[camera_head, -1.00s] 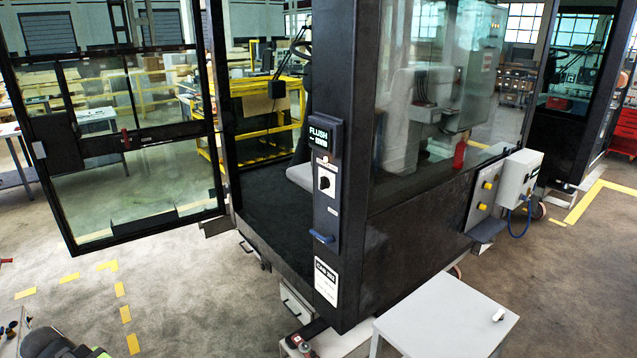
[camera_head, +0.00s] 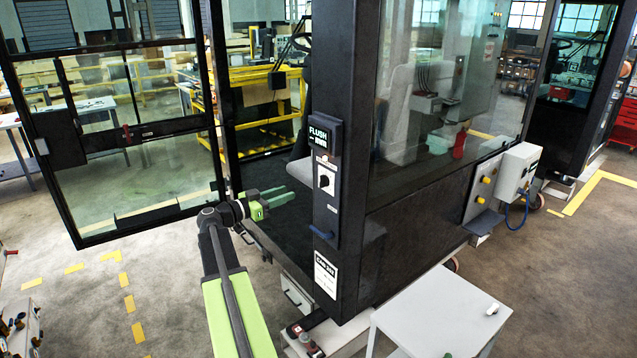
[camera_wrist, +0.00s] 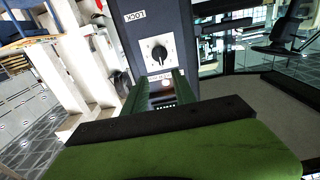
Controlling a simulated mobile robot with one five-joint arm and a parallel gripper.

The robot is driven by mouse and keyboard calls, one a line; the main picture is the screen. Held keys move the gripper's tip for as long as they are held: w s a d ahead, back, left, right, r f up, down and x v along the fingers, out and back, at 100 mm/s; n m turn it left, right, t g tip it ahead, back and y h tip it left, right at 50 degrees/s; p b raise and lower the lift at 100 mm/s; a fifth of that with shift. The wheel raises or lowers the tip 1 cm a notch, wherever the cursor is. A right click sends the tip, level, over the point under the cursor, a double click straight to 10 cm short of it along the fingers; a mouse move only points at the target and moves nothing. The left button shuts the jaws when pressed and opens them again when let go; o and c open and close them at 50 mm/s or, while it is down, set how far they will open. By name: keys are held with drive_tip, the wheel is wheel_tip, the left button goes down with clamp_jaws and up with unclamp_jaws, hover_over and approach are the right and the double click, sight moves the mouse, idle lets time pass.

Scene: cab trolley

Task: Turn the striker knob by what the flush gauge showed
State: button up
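The striker knob (camera_head: 325,181) is a dark round knob on a white plate on the black cab post. It also shows in the wrist view (camera_wrist: 159,53), just beyond my fingertips. Above it in the head view, the flush gauge (camera_head: 320,138) reads "FLUSH"; its lower line is too small to read. My gripper (camera_head: 276,197) is left of the post, apart from the knob, its green fingers pointing right. In the wrist view the fingers are apart with nothing held, and a small dark display shows in the gap. The knob's setting cannot be read.
A blue handle (camera_head: 322,234) sticks out below the knob. The glazed cab door (camera_head: 125,130) stands open at left. A grey table (camera_head: 440,310) stands at front right. A control box (camera_head: 520,170) hangs on the cab side.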

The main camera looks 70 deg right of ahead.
sight(320, 181)
drive_tip(key=x, duration=1.4)
drive_tip(key=shift+d, duration=0.1)
drive_tip(key=shift+c, duration=0.4)
clamp_jaws()
